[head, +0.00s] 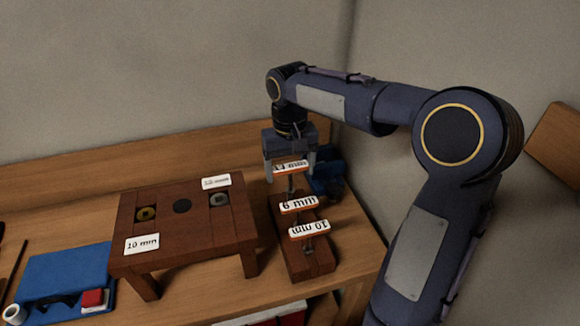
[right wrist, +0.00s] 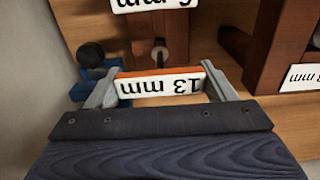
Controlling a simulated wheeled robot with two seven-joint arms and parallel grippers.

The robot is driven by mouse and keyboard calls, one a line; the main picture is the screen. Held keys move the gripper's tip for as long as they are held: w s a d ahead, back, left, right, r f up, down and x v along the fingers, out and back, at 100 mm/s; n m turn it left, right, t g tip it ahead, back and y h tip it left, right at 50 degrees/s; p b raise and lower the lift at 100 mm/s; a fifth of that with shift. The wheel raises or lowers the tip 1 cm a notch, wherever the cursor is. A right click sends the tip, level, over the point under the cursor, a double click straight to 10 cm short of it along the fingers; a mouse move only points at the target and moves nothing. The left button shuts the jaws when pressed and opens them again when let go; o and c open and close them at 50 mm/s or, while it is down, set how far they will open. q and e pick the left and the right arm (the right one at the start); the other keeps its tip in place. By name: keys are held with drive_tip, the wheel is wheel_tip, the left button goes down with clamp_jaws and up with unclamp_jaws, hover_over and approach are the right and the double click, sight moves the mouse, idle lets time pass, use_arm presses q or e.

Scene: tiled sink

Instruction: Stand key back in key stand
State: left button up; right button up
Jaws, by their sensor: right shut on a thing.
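The key stand (head: 318,266) is a dark reddish wooden block to the right of the small wooden table. Two keys with white-and-orange label heads are upright in it: the 10 mm key (head: 310,229) at the front and another key (head: 299,205) behind it. My right gripper (head: 290,178) is shut on the head of the 13 mm key (right wrist: 160,85), above the back part of the stand. This key's shaft points down; I cannot tell whether its tip is in a hole. My left gripper is not in view.
The small wooden table (head: 181,246) has round metal inserts and labels on top. A blue tray (head: 66,278) with a red-and-white piece lies at the left. Blue and dark objects (head: 328,178) sit close behind the stand, near the wall corner.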

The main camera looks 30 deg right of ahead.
sight(290, 190)
idle(0.4)
drive_tip(key=shift+f+b, duration=1.35)
drive_tip(key=shift+f, duration=1)
drive_tip(key=o, duration=1.1)
drive_tip(key=shift+r, duration=0.1)
wheel_tip(290, 190, up, 8)
drive_tip(key=shift+f+p, duration=0.2)
drive_tip(key=shift+p, duration=0.15)
